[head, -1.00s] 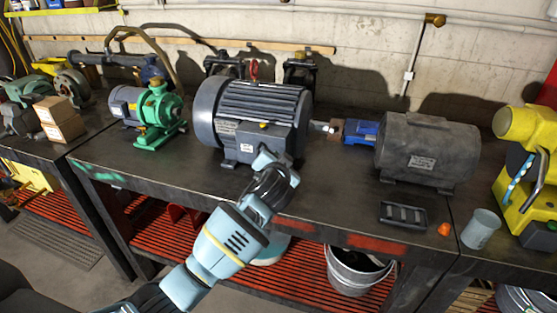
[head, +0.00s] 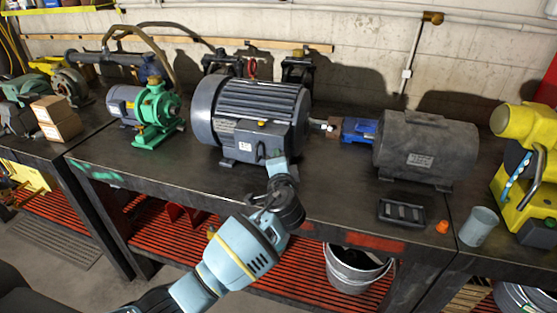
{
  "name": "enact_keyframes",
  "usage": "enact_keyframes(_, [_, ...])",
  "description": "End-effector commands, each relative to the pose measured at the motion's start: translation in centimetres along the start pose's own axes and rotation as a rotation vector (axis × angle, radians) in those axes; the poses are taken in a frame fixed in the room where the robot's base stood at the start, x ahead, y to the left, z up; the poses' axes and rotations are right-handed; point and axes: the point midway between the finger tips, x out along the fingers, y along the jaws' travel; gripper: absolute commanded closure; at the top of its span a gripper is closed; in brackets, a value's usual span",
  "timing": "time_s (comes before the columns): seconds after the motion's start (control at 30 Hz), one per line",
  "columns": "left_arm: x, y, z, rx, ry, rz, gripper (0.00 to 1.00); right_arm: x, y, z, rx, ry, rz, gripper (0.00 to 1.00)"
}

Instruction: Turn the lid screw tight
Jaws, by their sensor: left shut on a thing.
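The large dark grey motor (head: 205,112) stands in the middle of the bench, with a terminal box and its lid (head: 248,143) on its near side. A white label sits on the lid, and a small yellow spot shows at its top edge. My left gripper (head: 276,162) reaches up from below to the lower right part of the lid. Its fingers are shut at the lid's face. They cover the spot there, so the lid screw between them is hidden. My right gripper is not in view.
A green pump (head: 154,112) stands to the left, and a dark grey motor (head: 426,147) to the right. A black tray (head: 401,213), an orange cone (head: 442,227) and a grey cup (head: 478,227) lie near the front right. The bench front left of my arm is clear.

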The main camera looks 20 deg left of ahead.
Motion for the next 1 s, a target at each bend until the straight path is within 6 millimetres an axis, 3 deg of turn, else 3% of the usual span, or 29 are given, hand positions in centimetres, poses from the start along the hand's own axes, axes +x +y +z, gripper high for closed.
enact_keyframes(0.03, [-0.12,0.83,0.22,0.014,-0.005,0.009,1.0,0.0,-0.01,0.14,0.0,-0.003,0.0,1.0])
enact_keyframes(0.57, [-0.11,0.89,0.23,0.031,-0.005,0.003,1.0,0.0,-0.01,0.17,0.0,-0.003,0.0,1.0])
enact_keyframes(0.6, [-0.11,0.9,0.23,0.031,-0.005,0.003,0.76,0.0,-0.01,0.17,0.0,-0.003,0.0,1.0])
enact_keyframes(0.73, [-0.08,0.73,0.19,0.03,-0.004,0.0,0.59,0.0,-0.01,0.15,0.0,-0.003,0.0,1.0])
enact_keyframes(1.0, [-0.06,0.31,0.08,0.028,-0.001,-0.006,0.59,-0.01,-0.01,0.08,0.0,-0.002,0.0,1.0])
